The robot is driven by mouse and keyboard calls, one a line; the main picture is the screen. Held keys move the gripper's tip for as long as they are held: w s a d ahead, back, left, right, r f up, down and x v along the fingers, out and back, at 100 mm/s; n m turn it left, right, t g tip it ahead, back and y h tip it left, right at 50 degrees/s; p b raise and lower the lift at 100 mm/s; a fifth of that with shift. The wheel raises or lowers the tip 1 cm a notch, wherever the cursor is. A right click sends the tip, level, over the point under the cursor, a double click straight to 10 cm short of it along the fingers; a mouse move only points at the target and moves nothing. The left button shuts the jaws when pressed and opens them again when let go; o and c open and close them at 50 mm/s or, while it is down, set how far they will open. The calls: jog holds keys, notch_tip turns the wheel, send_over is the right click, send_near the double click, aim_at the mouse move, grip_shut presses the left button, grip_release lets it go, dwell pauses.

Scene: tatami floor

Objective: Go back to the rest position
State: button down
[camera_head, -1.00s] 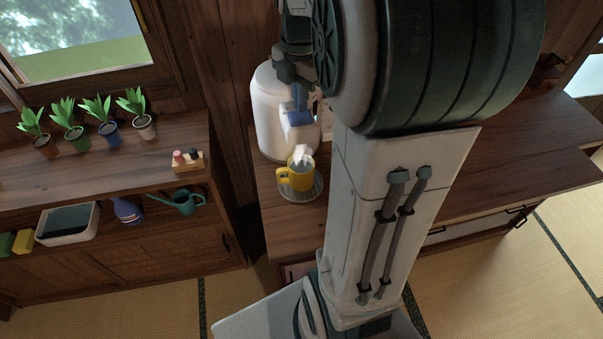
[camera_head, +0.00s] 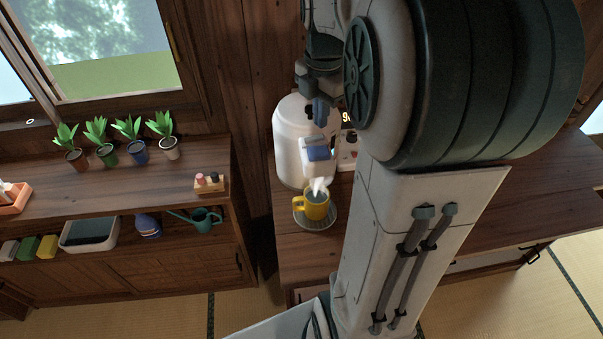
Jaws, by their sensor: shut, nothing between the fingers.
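My gripper (camera_head: 321,112) points down near the top of the picture, just above the white hot-water pot (camera_head: 290,140). Its fingers are together and hold nothing. My arm hides part of the gripper's surroundings and the right side of the counter. A yellow mug (camera_head: 318,209) stands upright on a round grey coaster (camera_head: 314,222) below the pot's spout.
A wooden counter (camera_head: 300,255) bears the pot and mug. A display with digits (camera_head: 348,119) is partly hidden behind my arm. At left, a low shelf (camera_head: 100,192) holds several potted plants (camera_head: 129,135), a watering can (camera_head: 203,219) and a white basin (camera_head: 90,235). Tatami floor shows below.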

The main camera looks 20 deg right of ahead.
jog(key=s+a+f+m+t, duration=0.3)
jog(key=s+a+m, duration=0.8)
jog(key=m, duration=0.9)
jog(key=shift+s+a+f+m, duration=0.3)
jog(key=shift+s+a+m, duration=0.1)
jog(key=shift+s, duration=0.45)
